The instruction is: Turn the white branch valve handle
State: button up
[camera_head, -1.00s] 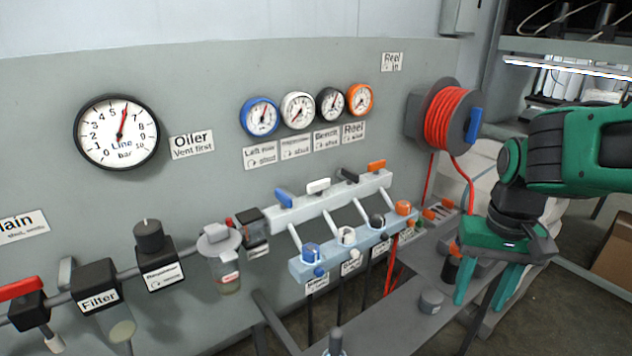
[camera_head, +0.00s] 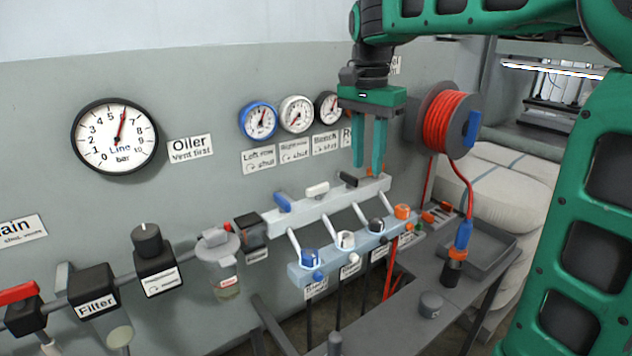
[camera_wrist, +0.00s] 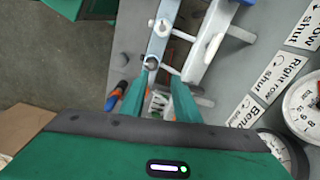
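The white branch valve handle (camera_head: 317,189) sits on the upper pale manifold bar (camera_head: 330,205), between the blue handle (camera_head: 283,201) and the black handle (camera_head: 348,179). In the wrist view the white handle (camera_wrist: 213,46) is up and right of my fingertips. My gripper (camera_head: 368,168) points down, fingers apart and empty, to the right of the white handle near the black one. It also shows in the wrist view (camera_wrist: 159,76) with a gap between the fingers. The orange handle is mostly hidden behind my gripper.
The lower blue bar carries a blue knob (camera_head: 310,257), a white knob (camera_head: 346,240), a black knob (camera_head: 376,225) and an orange knob (camera_head: 402,212). Gauges (camera_head: 296,114) hang above on the wall. A red hose reel (camera_head: 447,120) is right of my gripper.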

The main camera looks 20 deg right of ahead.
notch_tip(320, 180, up, 3)
jog(key=m, duration=0.2)
send_over(318, 185)
jog(key=shift+y, duration=0.3)
notch_tip(318, 185, down, 10)
jog(key=shift+w+f, duration=0.1)
jog(key=shift+f, duration=0.1)
grip_shut()
